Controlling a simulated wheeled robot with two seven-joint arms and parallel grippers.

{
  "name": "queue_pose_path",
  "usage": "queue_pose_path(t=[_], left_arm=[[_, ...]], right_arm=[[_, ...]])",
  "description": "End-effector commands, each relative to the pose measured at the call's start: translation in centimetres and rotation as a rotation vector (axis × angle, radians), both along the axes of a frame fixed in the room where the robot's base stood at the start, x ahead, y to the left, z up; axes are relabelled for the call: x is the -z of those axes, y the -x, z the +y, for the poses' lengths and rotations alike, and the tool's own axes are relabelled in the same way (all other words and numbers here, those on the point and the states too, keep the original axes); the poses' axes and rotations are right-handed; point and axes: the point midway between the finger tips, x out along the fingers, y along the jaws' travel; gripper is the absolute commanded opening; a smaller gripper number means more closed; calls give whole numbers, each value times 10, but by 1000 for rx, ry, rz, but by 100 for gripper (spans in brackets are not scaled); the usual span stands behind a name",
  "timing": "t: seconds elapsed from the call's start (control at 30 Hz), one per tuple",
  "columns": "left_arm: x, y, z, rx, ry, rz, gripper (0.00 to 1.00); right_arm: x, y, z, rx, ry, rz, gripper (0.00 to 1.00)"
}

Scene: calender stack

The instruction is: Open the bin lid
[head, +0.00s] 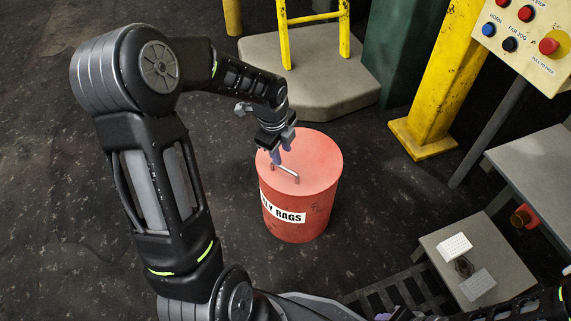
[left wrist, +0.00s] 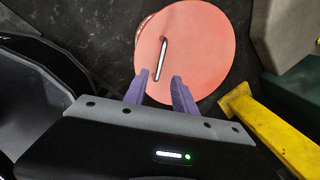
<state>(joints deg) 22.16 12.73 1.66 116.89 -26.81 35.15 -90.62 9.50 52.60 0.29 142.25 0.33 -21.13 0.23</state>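The bin (head: 302,222) is a red cylinder labelled with rags lettering, standing on the dark floor. Its round red lid (head: 315,153) lies flat on top and looks shut. A silver bar handle (head: 287,174) sits on the lid. My left gripper (head: 278,158) is above the lid, close to the far end of the handle. My right gripper (head: 390,317) shows only in small part at the bottom edge.
A yellow post (head: 440,90) stands behind right, with a control panel (head: 525,40) beside it. A grey platform (head: 325,90) with a yellow frame is behind the bin. Floor left of the bin is clear.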

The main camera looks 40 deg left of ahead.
Motion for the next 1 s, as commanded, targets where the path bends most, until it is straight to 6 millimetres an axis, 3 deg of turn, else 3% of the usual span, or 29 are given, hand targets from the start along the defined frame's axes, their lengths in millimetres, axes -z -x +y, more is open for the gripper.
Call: queue_pose_path(t=[0.17,0.6,1.0], left_arm=[[9,-1,0,-1,1,0,32],[70,-14,0,-2,1,0,32],[77,-16,0,-3,2,-1,32]], right_arm=[[5,0,0,0,0,-1,36],[35,-5,1,7,3,-14,36],[36,-6,1,8,3,-17,36]])
